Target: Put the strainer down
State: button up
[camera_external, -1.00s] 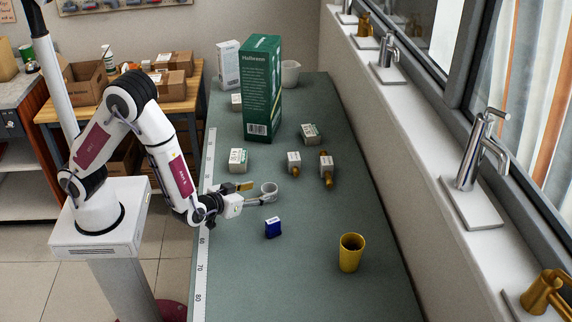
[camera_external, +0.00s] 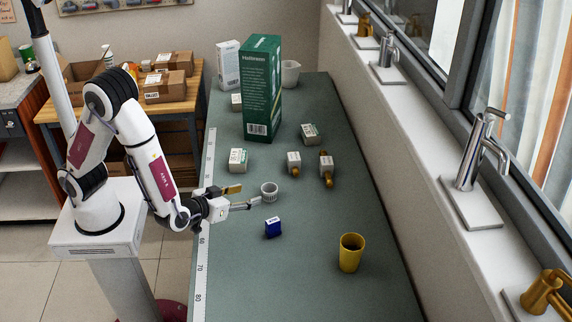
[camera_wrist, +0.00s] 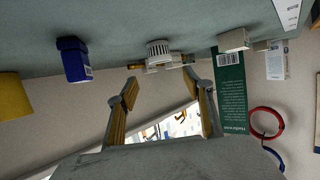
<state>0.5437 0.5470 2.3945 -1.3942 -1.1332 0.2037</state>
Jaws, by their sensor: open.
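The strainer (camera_external: 269,189), a small whitish slotted cup, stands upright on the green bench top. It also shows in the wrist view (camera_wrist: 158,50), ahead of and between the fingertips. My gripper (camera_external: 248,196) is open and empty, to the left of the strainer and apart from it. In the wrist view its two spread fingers (camera_wrist: 159,76) have a clear gap between them.
A small blue box (camera_external: 273,227) lies just in front of the strainer, and a yellow cup (camera_external: 351,252) stands further right. A white box (camera_external: 238,160), brass-ended fittings (camera_external: 326,168) and a tall green box (camera_external: 262,88) stand behind. The bench front is mostly clear.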

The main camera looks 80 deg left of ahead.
jog(key=shift+w, duration=0.1)
jog(key=shift+w+d+r+h, duration=0.3)
jog(key=shift+w+d+h, duration=0.15)
jog(key=shift+h, duration=0.15)
jog(key=s+d+r+m+h, duration=0.2)
jog(key=d+r+m+h, duration=0.1)
jog(key=d+r+h, duration=0.3)
jog(key=s+d+r+m+h, duration=0.1)
jog(key=d+r+m+h, duration=0.2)
jog(key=r, duration=0.4)
jog(key=s+a+r+m+g, duration=0.1)
jog(key=s+a, duration=0.4)
jog(key=s, duration=0.6)
jog(key=s+a+r+m+g, duration=0.1)
jog(key=s+a, duration=0.4)
jog(key=s, duration=0.6)
jog(key=shift+s+a+r+m+g+y, duration=0.3)
jog(key=shift+s+r+m+g+y, duration=0.15)
jog(key=shift+g, duration=0.55)
